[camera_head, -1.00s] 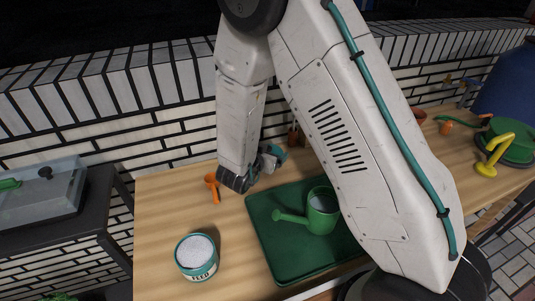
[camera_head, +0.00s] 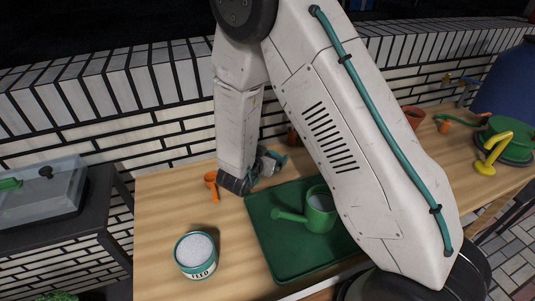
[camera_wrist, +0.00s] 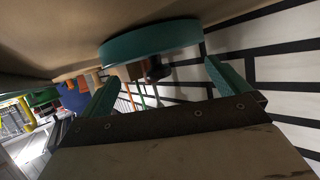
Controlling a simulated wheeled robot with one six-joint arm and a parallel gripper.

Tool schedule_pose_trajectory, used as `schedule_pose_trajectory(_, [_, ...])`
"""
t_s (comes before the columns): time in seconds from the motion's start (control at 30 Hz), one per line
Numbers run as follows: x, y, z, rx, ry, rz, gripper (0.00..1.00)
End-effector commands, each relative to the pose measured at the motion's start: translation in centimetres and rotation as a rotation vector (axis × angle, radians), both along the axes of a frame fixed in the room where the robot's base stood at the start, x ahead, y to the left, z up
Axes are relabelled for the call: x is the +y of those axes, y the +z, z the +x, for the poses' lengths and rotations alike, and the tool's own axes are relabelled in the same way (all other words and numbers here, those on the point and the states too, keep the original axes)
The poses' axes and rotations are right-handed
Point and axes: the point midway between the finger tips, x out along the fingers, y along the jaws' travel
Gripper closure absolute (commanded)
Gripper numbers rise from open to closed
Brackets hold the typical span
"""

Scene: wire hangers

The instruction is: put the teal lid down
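In the wrist view the teal lid (camera_wrist: 150,40) lies flat against the wooden surface, which fills the top of that picture. Its dark knob (camera_wrist: 156,70) points away from the wood. My gripper (camera_wrist: 161,73) has its two teal fingers spread, one on each side of the knob with clear gaps; neither visibly touches it. In the head view my gripper (camera_head: 272,160) is low over the back of the bench, behind the green tray. I cannot make out the lid there.
The green tray (camera_head: 268,255) holds a green watering can (camera_head: 318,212). An orange scoop (camera_head: 211,180) lies just left of my gripper. A brick wall (camera_head: 165,150) runs close behind. The bench (camera_head: 160,215) is clear around the tin's left and back.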

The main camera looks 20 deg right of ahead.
Motion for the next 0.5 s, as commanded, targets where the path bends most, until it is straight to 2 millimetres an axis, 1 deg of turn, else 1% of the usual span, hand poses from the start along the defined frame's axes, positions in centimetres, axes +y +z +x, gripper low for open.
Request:
schedule_pose_trajectory(0.03, [-0.1, -0.8, -0.4, 0.02, 0.002, -0.003, 0.0])
schedule_pose_trajectory(0.07, [-0.1, -0.8, -0.4, 0.02, 0.002, -0.003, 0.0])
schedule_pose_trajectory(0.17, [-0.1, -0.4, -0.4, 0.019, 0.002, -0.002, 0.0])
schedule_pose_trajectory(0.27, [0.1, 0.6, -0.5, 0.019, 0.003, -0.002, 0.0])
schedule_pose_trajectory(0.5, [3.6, 2.8, -4.0, 0.014, 0.005, -0.003, 0.0])
